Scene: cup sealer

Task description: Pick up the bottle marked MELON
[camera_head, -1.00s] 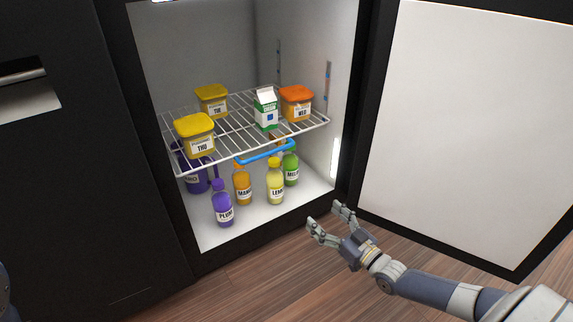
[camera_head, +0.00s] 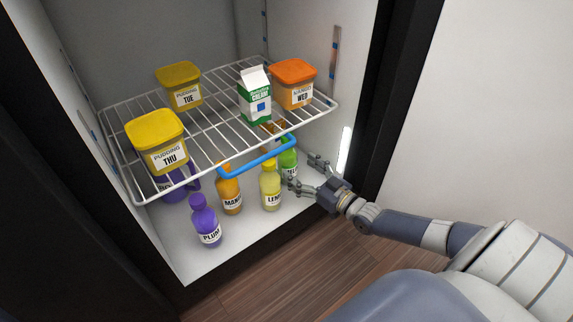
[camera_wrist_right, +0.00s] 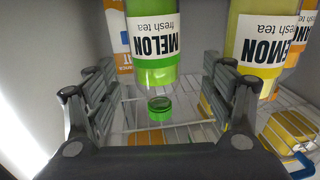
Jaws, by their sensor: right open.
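The green MELON bottle (camera_head: 289,160) stands on the fridge floor at the right, partly hidden by the wire shelf's front and by a finger of my right gripper. My right gripper (camera_head: 304,173) is inside the fridge, open, with its fingertips close to the bottle. In the right wrist view the picture is upside down. There the MELON bottle (camera_wrist_right: 155,73) with its green cap shows between the open fingers of the right gripper (camera_wrist_right: 160,68). Whether either finger touches it I cannot tell. My left gripper is not in view.
A yellow LEMON bottle (camera_head: 270,186) stands just left of the MELON bottle. An orange bottle (camera_head: 230,190) and a purple PLUM bottle (camera_head: 206,222) stand further left. The wire shelf (camera_head: 200,135) with a blue front clip (camera_head: 257,157) hangs above. The fridge wall is at the right.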

